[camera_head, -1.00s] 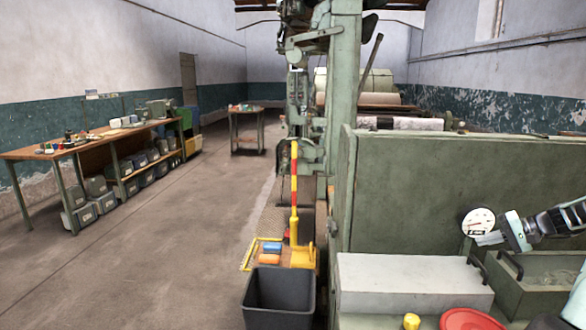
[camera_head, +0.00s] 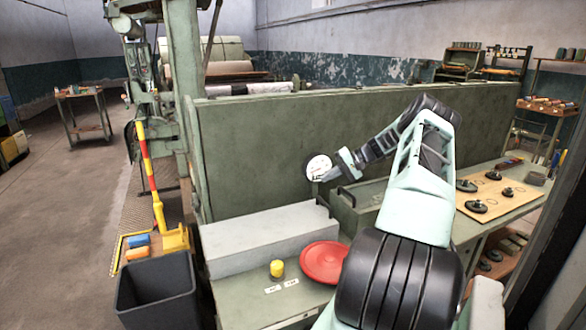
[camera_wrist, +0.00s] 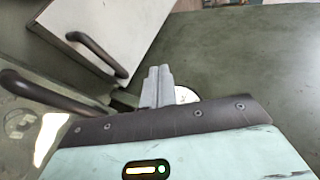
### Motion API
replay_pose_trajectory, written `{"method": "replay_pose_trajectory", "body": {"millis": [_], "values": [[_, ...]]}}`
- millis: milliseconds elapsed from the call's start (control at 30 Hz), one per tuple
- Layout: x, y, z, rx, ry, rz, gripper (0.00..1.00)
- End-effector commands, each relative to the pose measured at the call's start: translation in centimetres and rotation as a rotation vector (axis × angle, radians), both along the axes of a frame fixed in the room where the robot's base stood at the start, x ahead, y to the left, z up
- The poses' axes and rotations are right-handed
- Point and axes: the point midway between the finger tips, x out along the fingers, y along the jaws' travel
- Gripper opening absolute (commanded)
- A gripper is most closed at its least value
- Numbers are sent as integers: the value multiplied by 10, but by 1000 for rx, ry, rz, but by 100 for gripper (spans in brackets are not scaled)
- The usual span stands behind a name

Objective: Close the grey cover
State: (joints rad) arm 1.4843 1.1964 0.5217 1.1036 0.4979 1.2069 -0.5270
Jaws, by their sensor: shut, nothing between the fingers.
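The grey cover (camera_head: 265,236) is a long pale box-like lid on the green bench, with a dark handle at its right end. In the wrist view its pale face (camera_wrist: 105,35) lies at the upper left, with the dark handle (camera_wrist: 97,54) on it. My gripper (camera_wrist: 158,72) is shut and empty, to the right of that handle and apart from it in the picture. In the head view my gripper (camera_head: 322,176) is in front of the green panel, above the cover's right end, overlapping a white dial. Its fingertips are too small to make out there.
An open green trough (camera_head: 345,217) with its own dark handle is right of the cover. A red round lid (camera_head: 324,262) and a yellow knob (camera_head: 277,268) sit in front. The tall green panel (camera_head: 290,130) stands behind. A dark bin (camera_head: 155,290) is at lower left.

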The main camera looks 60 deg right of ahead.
Motion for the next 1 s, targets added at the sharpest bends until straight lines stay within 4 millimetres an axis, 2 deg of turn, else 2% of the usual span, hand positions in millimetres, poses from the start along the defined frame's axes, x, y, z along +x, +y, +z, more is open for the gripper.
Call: {"method": "replay_pose_trajectory", "body": {"millis": [33, 67, 133, 600, 1000], "values": [[7, 3, 12, -1, -1, 5, 0], [9, 3, 13, -2, 0, 5, 0], [-4, -6, 11, -2, 0, 0, 0], [-60, -47, 40, -1, -1, 0, 0], [-68, -52, 46, 1, 1, 2, 0]]}}
